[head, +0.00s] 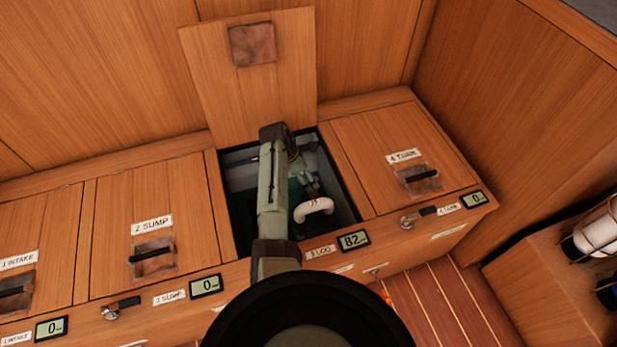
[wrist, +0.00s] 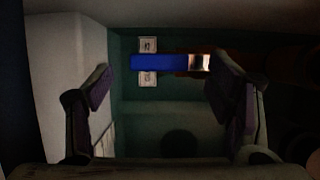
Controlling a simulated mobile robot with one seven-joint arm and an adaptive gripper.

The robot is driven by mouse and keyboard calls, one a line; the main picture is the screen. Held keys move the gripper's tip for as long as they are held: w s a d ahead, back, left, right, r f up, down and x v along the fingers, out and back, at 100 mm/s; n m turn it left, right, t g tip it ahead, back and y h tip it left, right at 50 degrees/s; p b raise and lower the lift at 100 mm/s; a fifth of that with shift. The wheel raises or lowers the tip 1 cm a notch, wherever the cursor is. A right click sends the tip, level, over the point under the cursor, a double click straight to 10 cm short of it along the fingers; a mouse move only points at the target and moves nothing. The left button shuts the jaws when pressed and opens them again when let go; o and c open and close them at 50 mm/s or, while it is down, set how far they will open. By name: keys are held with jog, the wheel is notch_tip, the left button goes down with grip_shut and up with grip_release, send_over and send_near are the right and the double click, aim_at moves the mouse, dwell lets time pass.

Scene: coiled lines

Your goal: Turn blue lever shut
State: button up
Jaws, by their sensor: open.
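The blue lever (wrist: 158,62) shows in the wrist view as a horizontal blue bar, ahead of my gripper (wrist: 168,85) and between its two fingers in the picture. A pale fitting sits at the bar's right end, and small white labels (wrist: 148,45) lie above and below its left part. My gripper is open, with nothing between the fingers; I see no contact with the lever. In the head view my arm reaches down into the open compartment (head: 353,205) marked 3. The lever and my fingertips are hidden there.
The raised wooden lid (head: 290,85) leans behind the opening. A white curved pipe (head: 314,207) stands inside, right of my arm. Closed lids marked 2 SUMP (head: 115,215) and 4 (head: 370,140) flank it. Inside, a pale wall (wrist: 65,70) is close on the left.

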jog(key=shift+x, duration=0.75)
jog(key=shift+c, duration=0.4)
jog(key=c, duration=1.6)
